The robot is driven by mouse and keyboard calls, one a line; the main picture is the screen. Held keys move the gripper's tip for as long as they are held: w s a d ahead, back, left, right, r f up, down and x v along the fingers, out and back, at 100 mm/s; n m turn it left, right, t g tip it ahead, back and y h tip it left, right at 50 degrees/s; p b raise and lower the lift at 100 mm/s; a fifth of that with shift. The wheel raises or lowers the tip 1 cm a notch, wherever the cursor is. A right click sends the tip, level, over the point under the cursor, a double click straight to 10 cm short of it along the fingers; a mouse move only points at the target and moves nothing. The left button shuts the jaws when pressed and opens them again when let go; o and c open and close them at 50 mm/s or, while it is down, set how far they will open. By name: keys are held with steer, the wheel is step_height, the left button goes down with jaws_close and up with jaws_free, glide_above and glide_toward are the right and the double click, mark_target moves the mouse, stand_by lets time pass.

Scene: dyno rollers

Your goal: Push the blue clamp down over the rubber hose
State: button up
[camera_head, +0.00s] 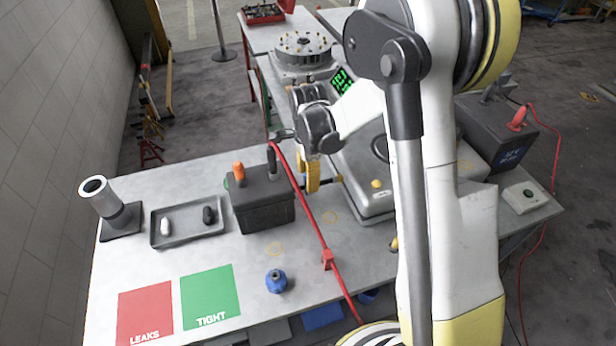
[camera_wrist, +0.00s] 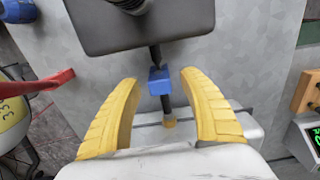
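In the wrist view, the small blue clamp (camera_wrist: 159,81) sits on a thin black hose (camera_wrist: 166,103). Hose shows on both sides of it, and a tan tip (camera_wrist: 169,122) shows at the lower end. My gripper (camera_wrist: 160,76) is open, with its yellow fingers well apart to the left and right of the clamp. Clear gaps show on both sides. In the head view, my gripper (camera_head: 311,176) hangs at the right of the black battery-like box (camera_head: 264,213). I cannot make out the clamp or hose there.
A red bar (camera_head: 312,222) crosses the table close to my gripper. A grey machine (camera_head: 365,180) stands at its right. A blue knob (camera_head: 276,281) and a dark tray (camera_head: 187,238) are on the table. The red (camera_head: 145,308) and green (camera_head: 210,296) mats are bare.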

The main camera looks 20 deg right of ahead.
step_height(320, 180, up, 12)
stand_by(0.6)
stand_by(0.4)
steer(key=s+n+t+b, duration=0.7)
steer(key=s+n, duration=1.1)
steer(key=s, duration=0.2)
steer(key=shift+r, duration=0.3)
